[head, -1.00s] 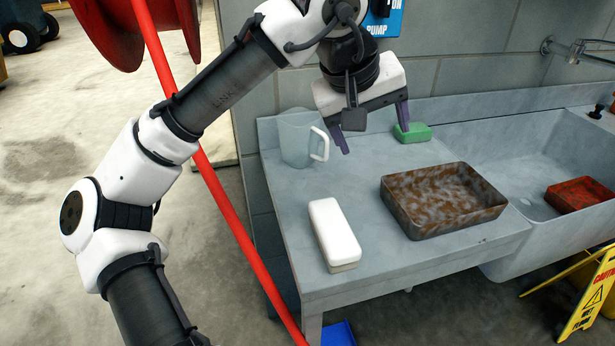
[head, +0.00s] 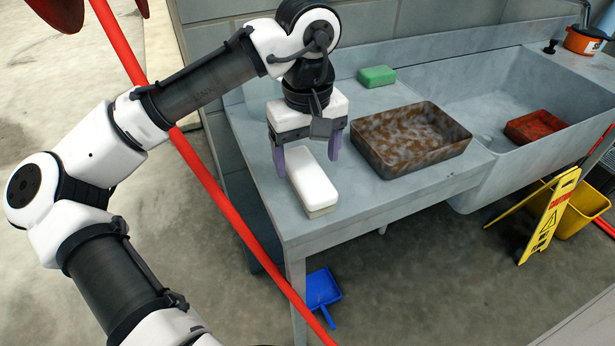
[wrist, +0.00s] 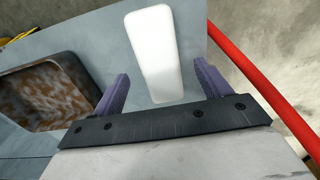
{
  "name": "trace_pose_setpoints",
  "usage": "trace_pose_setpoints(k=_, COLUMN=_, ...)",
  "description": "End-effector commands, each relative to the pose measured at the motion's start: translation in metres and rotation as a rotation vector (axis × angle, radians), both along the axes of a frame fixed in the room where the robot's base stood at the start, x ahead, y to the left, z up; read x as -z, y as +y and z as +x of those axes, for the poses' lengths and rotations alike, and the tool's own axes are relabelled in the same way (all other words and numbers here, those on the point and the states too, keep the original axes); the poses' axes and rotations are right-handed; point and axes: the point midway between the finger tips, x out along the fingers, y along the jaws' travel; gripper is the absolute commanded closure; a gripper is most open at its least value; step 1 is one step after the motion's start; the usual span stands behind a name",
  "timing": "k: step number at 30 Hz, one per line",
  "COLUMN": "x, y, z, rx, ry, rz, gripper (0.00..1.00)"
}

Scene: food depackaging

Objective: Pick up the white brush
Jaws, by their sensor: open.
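The white brush (head: 313,186) lies on the grey counter near its front left part, its long side running away from me. It also shows in the wrist view (wrist: 152,48), a plain white block with rounded corners. My gripper (head: 307,160) is open, with its purple fingers pointing down at the far end of the brush. In the wrist view the fingers of my gripper (wrist: 160,88) stand on either side of the brush's near end, with gaps at both sides. I cannot tell how high the fingertips are above the counter.
A rusty brown tray (head: 437,157) sits right of the brush. A green block (head: 376,76) lies at the counter's back. The sink (head: 495,85) holds a red tray (head: 538,127). A red hose (head: 222,198) runs past the counter's left side. A yellow sign (head: 549,215) stands at right.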

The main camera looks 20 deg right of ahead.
Motion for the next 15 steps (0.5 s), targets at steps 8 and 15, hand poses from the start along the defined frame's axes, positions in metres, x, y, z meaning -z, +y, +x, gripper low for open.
trace_pose_setpoints(k=8, x=0.039, y=0.000, z=0.001, rx=0.001, ry=0.002, rz=0.001, gripper=0.24)
trace_pose_setpoints(k=15, x=0.045, y=-0.001, z=0.002, rx=0.002, ry=0.000, rz=-0.001, gripper=0.24)
